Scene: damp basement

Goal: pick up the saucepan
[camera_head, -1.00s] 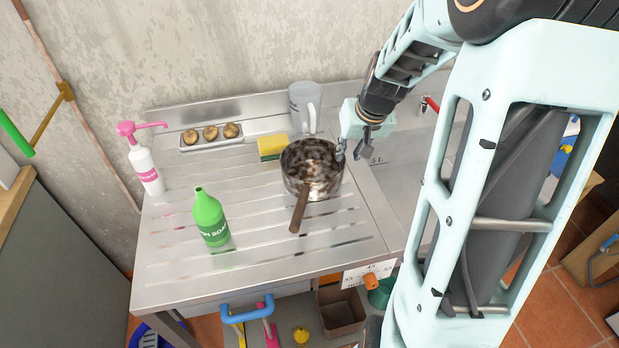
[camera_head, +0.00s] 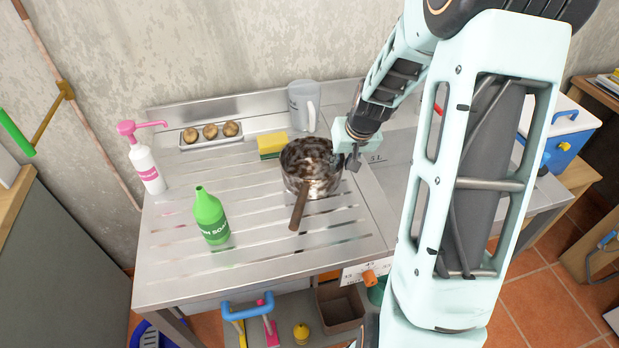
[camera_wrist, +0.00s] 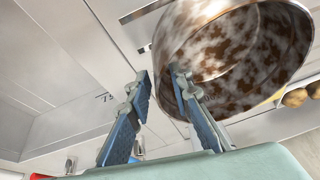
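The saucepan (camera_head: 299,188), a worn metal pot with a brown handle, stands on the ribbed steel drainboard (camera_head: 270,255). Its handle points toward the front. Its mottled brown and white inside also shows large in the wrist view (camera_wrist: 235,50). My gripper (camera_head: 346,163) is at the pan's right rim. In the wrist view my gripper (camera_wrist: 158,78) has its two fingers apart, with a gap between them. The right finger overlaps the pan's inside and the left finger is outside it, so they seem to straddle the wall. Contact cannot be told.
A yellow sponge (camera_head: 272,145) and a clear jug (camera_head: 304,106) stand behind the pan. A green soap bottle (camera_head: 210,218) and a white pump bottle (camera_head: 146,165) stand to the left. A tray (camera_head: 212,142) with round brown items lies at the back.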

